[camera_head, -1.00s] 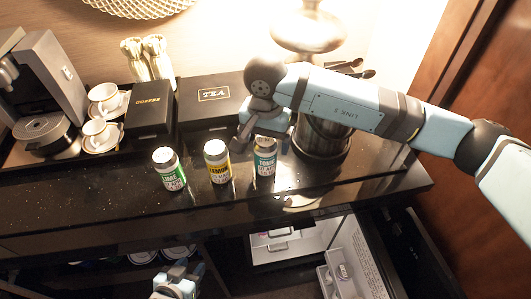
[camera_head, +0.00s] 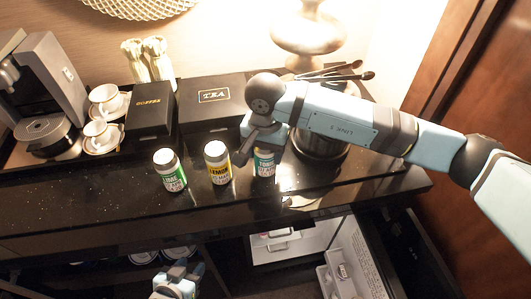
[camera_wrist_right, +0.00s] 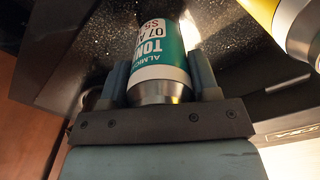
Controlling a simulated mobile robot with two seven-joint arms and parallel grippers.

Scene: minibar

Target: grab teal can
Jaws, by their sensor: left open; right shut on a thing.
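The teal can (camera_head: 265,163) stands on the black counter, the rightmost of three cans in a row. My right gripper (camera_head: 262,145) comes down on it from above and hides its top. In the right wrist view the teal can (camera_wrist_right: 160,55), with a white label, sits between the two fingers of my right gripper (camera_wrist_right: 158,80), which is shut on it. My left gripper (camera_head: 178,278) is low in the head view, in front of the counter, open and away from the cans.
A yellow-labelled can (camera_head: 217,163) stands close left of the teal can, and a green can (camera_head: 170,170) further left. Behind are a tea box (camera_head: 212,100), a coffee box (camera_head: 150,115) and a dark ice bucket (camera_head: 318,145) with utensils. An open fridge (camera_head: 325,235) is below.

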